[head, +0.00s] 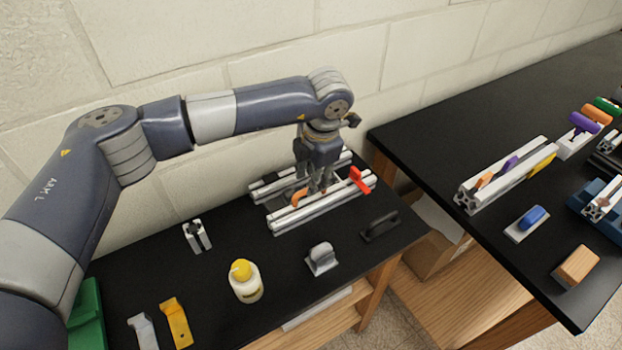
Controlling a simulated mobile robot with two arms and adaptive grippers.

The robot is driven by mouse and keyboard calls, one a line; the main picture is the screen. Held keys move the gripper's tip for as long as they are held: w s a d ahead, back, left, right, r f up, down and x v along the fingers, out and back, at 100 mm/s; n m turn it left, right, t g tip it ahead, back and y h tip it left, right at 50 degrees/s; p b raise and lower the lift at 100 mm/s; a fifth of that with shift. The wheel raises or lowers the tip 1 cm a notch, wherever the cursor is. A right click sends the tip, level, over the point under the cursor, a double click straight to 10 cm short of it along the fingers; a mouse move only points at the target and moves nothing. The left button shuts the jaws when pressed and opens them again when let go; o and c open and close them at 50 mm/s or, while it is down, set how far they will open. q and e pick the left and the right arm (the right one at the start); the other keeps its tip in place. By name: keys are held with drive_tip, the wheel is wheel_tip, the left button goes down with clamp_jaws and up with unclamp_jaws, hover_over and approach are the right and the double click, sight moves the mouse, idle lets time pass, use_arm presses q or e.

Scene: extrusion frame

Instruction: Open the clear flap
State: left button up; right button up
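An aluminium extrusion frame (320,210) lies on the black table at the back right, near the wall. An orange part (299,197) shows inside it, and a red part (360,180) stands at its right end. My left gripper (318,190) points down over the middle of the frame, with its fingertips low between the rails. The view is too small to tell whether the fingers are open or touching anything. I cannot make out the clear flap itself; it may be see-through or behind the gripper. My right gripper is not in view.
In front of the frame stand a yellow-capped bottle (245,281), a grey handle piece (321,258), a black handle (380,226) and a short extrusion piece (197,236). A second black table (480,120) at the right holds another extrusion assembly (505,172). A gap separates the tables.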

use_arm(q)
drive_tip(key=shift+w+a+f+p, duration=0.1)
drive_tip(key=shift+w+f+p, duration=0.05)
drive_tip(key=shift+f, duration=0.7)
drive_tip(key=shift+w+a+f+p, duration=0.1)
drive_tip(key=shift+f+p, duration=0.05)
drive_tip(key=shift+f, duration=0.65)
clamp_jaws()
